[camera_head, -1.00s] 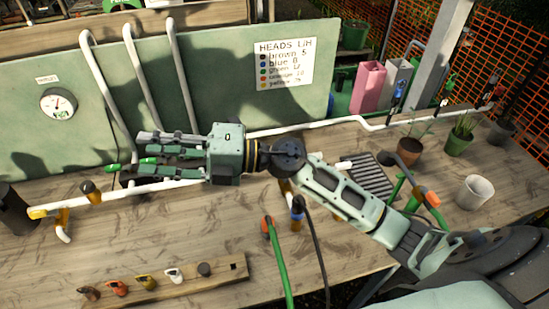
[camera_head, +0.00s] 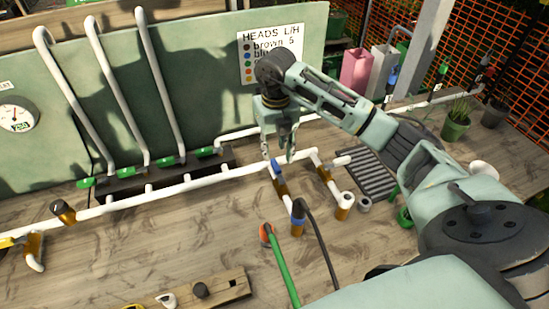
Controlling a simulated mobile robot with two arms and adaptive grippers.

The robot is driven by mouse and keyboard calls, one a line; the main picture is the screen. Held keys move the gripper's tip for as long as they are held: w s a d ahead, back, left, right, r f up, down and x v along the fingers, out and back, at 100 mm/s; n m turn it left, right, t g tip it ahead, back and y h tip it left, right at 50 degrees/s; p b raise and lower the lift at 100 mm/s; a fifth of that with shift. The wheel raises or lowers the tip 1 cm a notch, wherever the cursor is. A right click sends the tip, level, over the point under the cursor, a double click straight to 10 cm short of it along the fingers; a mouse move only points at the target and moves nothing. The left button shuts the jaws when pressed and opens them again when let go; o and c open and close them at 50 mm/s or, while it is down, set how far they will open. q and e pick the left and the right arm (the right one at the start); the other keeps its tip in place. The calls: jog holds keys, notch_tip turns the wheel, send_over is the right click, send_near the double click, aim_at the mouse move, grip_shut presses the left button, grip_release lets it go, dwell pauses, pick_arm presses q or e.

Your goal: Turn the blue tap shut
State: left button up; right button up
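The blue tap (camera_head: 277,168) is a small blue handle on a brown-gold fitting at the white pipe on the bench. My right gripper (camera_head: 279,157) points down just above it, with its fingers spread to either side. Whether a finger touches the handle cannot be told. The gripper partly hides the pipe behind it. My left gripper is not in view.
The white pipe (camera_head: 180,188) runs along the bench, with several green-handled taps (camera_head: 165,161) behind it. A blue-collared upright fitting (camera_head: 298,210) with a black hose and an orange-ended green hose (camera_head: 266,234) stand in front. A green backboard (camera_head: 208,70) rises behind.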

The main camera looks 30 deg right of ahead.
aim_at(275, 164)
jog(key=shift+f+p, duration=0.55)
jog(key=shift+f, duration=1.85)
jog(key=shift+c, duration=0.2)
jog(key=shift+w, duration=0.1)
grip_shut()
